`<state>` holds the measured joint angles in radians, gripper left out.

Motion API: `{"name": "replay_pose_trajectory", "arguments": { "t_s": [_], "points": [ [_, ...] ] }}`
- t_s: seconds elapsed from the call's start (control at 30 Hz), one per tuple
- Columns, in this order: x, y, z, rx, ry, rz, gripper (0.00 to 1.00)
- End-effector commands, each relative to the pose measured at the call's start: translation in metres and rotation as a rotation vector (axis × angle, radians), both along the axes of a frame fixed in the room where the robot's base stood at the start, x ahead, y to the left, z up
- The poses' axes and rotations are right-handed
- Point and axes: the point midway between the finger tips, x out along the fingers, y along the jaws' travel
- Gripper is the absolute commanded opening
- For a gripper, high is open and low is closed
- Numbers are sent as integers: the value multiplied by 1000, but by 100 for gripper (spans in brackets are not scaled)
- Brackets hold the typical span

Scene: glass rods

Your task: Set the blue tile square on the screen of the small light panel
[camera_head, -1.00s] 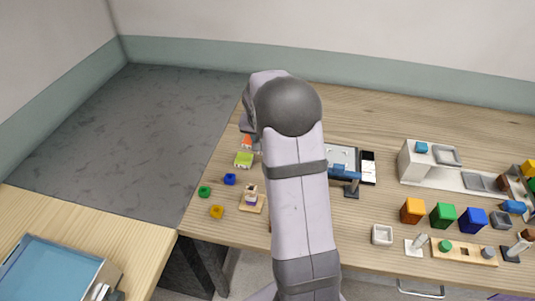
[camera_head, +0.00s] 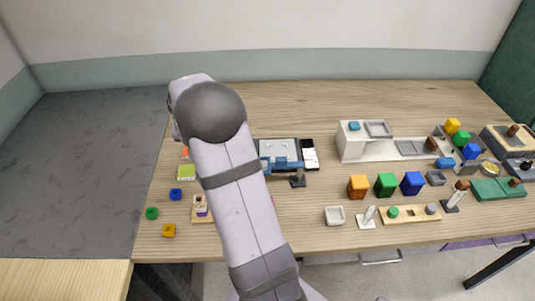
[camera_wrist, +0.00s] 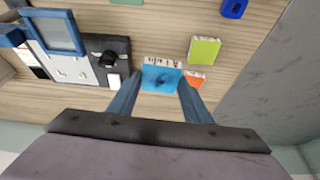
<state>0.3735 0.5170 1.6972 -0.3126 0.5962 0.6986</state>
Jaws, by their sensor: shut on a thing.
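In the wrist view my gripper (camera_wrist: 160,84) is shut on the blue tile (camera_wrist: 161,76), with a finger at each side edge. The tile's broad face shows, with a darker mark in its middle. In the head view my arm hides the gripper and tile. A grey-framed pale panel (camera_head: 279,147) lies right of the arm, with a blue fixture across its front. In the wrist view a pale panel (camera_wrist: 72,68) lies to the left of the tile, apart from it, beside a blue frame (camera_wrist: 54,32). I cannot tell for certain which is the small light panel.
A green tile (camera_wrist: 204,50) and an orange tile (camera_wrist: 194,80) lie close right of the held tile. A dark box (camera_wrist: 111,63) stands left of it. Blue (camera_head: 175,194), green (camera_head: 151,213) and yellow (camera_head: 168,230) small pieces lie at the table's left.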

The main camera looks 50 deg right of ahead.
Motion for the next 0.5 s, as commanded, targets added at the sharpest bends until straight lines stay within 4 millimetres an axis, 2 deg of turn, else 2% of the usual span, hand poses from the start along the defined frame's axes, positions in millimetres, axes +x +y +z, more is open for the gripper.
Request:
{"name": "replay_pose_trajectory", "arguments": {
  "t_s": [0.33, 0.5],
  "points": [
    [0, -2, 1, 0, 0, 0, 19],
    [-7, -21, 1, 8, 7, 2, 19]
  ]
}}
